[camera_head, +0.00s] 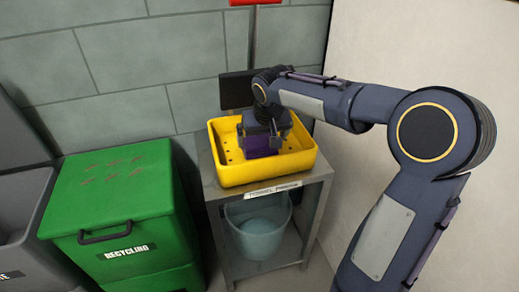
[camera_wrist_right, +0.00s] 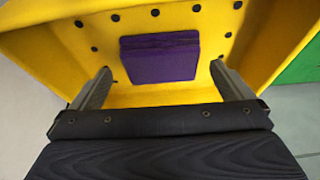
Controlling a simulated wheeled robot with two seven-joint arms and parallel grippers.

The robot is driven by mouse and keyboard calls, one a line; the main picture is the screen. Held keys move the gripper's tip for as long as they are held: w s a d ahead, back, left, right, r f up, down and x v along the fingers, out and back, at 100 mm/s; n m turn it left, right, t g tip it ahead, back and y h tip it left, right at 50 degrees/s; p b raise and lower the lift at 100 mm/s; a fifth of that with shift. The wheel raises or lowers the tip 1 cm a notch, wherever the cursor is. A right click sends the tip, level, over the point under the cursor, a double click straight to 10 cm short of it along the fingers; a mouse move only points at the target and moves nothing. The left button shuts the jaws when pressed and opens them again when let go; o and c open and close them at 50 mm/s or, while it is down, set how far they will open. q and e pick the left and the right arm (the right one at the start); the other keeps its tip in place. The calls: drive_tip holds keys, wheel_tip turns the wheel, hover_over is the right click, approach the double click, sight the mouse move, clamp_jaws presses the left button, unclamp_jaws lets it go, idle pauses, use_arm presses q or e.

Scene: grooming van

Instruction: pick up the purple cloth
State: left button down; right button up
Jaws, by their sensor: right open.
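The purple cloth (camera_wrist_right: 160,58) lies folded into a flat square on the floor of the yellow tray (camera_wrist_right: 120,100). In the head view the cloth (camera_head: 258,152) shows beneath my right gripper (camera_head: 262,140), which hides part of it. The yellow tray (camera_head: 232,175) rests on top of a grey metal stand. In the wrist view my right gripper (camera_wrist_right: 162,82) is open, its two fingers wide apart, with the cloth ahead between their lines. Nothing is held between the fingers. My left gripper is not in either view.
The grey stand (camera_head: 312,192) holds a translucent bucket (camera_head: 260,228) on its lower shelf. A green recycling bin (camera_head: 115,205) stands left of it, with a grey bin (camera_head: 22,225) farther left. A tiled wall (camera_head: 125,55) is behind, and a pale panel (camera_head: 425,45) is at right.

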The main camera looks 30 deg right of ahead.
sight(260, 143)
drive_tip(key=b+x, duration=0.1)
drive_tip(key=x, duration=0.3)
drive_tip(key=shift+w+f+b, duration=0.2)
drive_tip(key=shift+w+b, duration=0.05)
drive_tip(key=shift+b, duration=0.15)
drive_tip(key=c, duration=0.7)
drive_tip(key=shift+r, duration=0.1)
